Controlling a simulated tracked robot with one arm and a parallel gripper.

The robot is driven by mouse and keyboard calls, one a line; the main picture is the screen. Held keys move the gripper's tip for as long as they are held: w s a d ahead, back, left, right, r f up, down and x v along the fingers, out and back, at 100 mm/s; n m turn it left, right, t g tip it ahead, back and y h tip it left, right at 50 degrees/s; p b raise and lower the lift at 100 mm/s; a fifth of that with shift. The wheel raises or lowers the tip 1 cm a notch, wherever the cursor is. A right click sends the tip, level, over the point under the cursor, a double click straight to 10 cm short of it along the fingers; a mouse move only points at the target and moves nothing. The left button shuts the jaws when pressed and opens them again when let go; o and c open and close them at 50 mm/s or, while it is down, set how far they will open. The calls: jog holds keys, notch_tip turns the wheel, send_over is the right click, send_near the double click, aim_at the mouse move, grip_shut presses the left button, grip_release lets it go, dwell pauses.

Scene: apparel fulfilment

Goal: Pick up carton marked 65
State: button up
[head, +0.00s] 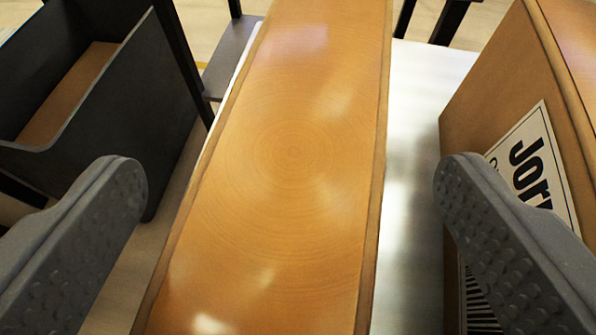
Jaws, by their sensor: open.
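A long, glossy brown carton (285,160) fills the middle of the head view, running from the bottom edge to the top. No number shows on the face I see, so I cannot tell if it is the one marked 65. My gripper (290,200) is open, with one grey studded finger on each side of this carton. Gaps show between both fingers and the carton. The carton's lower end is cut off by the frame.
A white surface (420,130) lies between the cartons. A dark bin (130,95) with a brown item inside stands at the left.

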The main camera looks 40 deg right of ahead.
jog(key=shift+w+d+f, duration=0.2)
jog(key=shift+w+d, duration=0.05)
jog(key=shift+w, duration=0.05)
grip_shut()
